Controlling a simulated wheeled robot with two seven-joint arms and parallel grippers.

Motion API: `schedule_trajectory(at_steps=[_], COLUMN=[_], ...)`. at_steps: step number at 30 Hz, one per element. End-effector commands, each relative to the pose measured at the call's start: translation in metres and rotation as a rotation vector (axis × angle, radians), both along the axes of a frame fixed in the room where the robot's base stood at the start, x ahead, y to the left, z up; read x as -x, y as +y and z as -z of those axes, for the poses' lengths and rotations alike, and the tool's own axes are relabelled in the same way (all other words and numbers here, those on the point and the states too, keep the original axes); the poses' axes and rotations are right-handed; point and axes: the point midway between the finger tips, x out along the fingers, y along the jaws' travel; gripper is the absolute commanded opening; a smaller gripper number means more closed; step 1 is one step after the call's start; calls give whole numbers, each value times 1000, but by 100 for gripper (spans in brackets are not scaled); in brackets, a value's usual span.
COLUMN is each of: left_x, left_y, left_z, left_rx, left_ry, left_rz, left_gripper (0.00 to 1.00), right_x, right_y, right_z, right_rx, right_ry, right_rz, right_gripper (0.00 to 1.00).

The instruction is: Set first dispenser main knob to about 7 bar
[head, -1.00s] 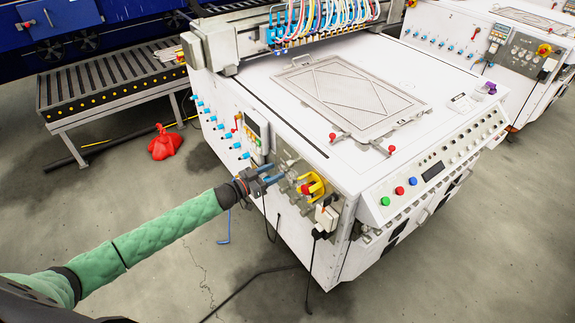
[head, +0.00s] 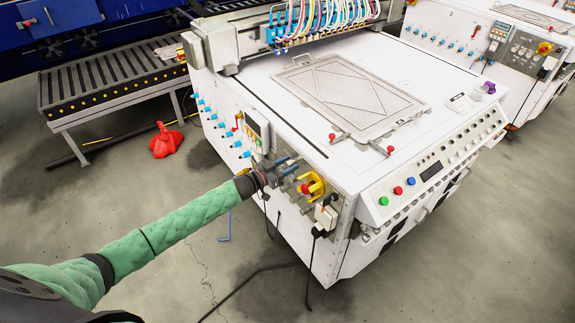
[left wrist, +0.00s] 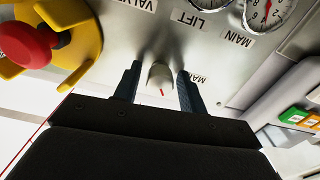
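The main knob (left wrist: 160,78) is a small grey metal knob with a red mark, on the machine's side panel in the left wrist view. An upside-down MAIN label is beside it. My left gripper (left wrist: 157,84) has its two dark fingers on either side of the knob, with gaps showing, so it is open around it. In the head view my left gripper (head: 287,165) is at the panel and hides the knob. A white gauge (left wrist: 268,12) with a MAIN label is partly cut off at the top right; I cannot tell its reading. My right gripper is not in view.
A red stop button (left wrist: 30,42) in a yellow guard (left wrist: 75,25) sits close to the left of my gripper in the wrist view. Green and orange buttons (left wrist: 295,115) are at the right. Blue-tipped valves (head: 237,145) line the white machine (head: 330,145). Cables hang below the panel.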

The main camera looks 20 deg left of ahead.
Motion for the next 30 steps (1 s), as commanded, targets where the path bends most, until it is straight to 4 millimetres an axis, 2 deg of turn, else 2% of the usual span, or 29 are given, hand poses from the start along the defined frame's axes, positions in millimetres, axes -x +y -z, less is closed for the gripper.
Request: schedule_trajectory(at_steps=[1,5,6,14,19,30], left_x=[0,0,0,0,0,0], left_y=[0,0,0,0,0,0], left_z=[0,0,0,0,1,2], left_rx=[0,0,0,-21,-79,-326], left_ry=[0,0,0,-17,-62,-254], left_rz=[0,0,0,0,0,0], left_gripper=[30,5,4,4,4,4], right_x=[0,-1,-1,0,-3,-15], right_y=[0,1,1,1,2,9], right_z=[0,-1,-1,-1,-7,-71], right_rx=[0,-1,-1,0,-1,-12], right_ry=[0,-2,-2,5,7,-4], right_rz=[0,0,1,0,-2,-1], right_gripper=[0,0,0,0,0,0])
